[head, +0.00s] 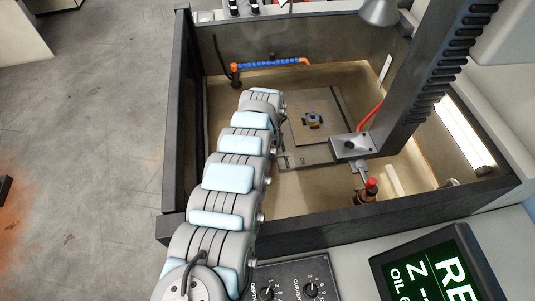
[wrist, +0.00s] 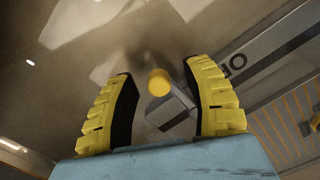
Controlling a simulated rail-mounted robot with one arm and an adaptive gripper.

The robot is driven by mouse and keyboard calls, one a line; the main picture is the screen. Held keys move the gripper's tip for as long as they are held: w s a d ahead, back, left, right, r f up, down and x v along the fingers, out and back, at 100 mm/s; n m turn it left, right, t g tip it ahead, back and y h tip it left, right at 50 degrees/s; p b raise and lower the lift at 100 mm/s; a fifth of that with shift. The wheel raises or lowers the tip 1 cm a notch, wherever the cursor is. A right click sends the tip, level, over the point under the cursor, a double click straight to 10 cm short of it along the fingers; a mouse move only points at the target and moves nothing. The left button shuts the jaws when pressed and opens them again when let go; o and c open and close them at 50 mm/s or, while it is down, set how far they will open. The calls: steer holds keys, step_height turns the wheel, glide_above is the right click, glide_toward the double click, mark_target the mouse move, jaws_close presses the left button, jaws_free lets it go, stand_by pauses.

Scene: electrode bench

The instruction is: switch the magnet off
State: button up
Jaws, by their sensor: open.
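In the wrist view my gripper (wrist: 158,70) is open, with its two ridged yellow fingers spread. A round yellow knob (wrist: 158,83) shows between the fingers, apart from both, on what looks like a short grey lever (wrist: 178,107). The lever is at the side of a grey metal block with dark O-like lettering (wrist: 266,52), seemingly the magnet. In the head view the magnet plate (head: 296,136) lies on the tank floor with a small dark part (head: 312,120) on it. My arm hides the knob and gripper there. The switch position cannot be told.
Dark tank walls (head: 180,110) surround the work area. A grey machine column with a toothed edge (head: 420,75) stands right of the plate. A red-topped fitting (head: 371,186) is at front right. A blue and orange hose (head: 270,64) runs along the back.

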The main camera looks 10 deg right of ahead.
step_height(320, 180, up, 12)
stand_by(0.6)
